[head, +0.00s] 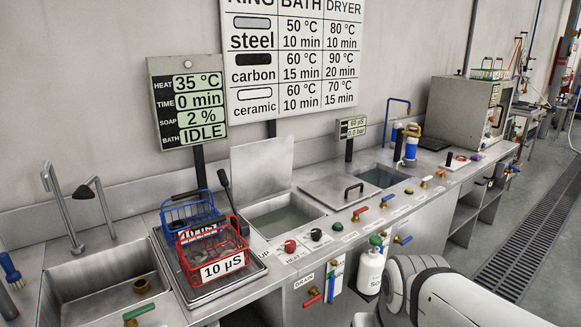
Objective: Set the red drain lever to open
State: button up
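The red drain lever (312,299) is on the front panel of the steel counter, just below a white DRAIN label (304,281). It is small here and lies roughly level, slanting slightly along the panel, with a brass fitting at it. Whether this position is open or closed I cannot tell. A white arm link of mine fills the lower right, to the right of the lever and apart from it in the picture. My gripper does not show.
An upright blue lever (332,288) is close on the right of the red one. A white bottle (371,271) hangs further right. Red and blue baskets (212,262) stand on the left tray. Other coloured levers line the counter edge. The floor (550,285) at right is clear.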

aim_at(317, 295)
jog(key=z, duration=0.15)
jog(key=k, duration=0.9)
jog(key=u, duration=0.5)
jog(key=i, duration=1.4)
jog(key=z, duration=0.9)
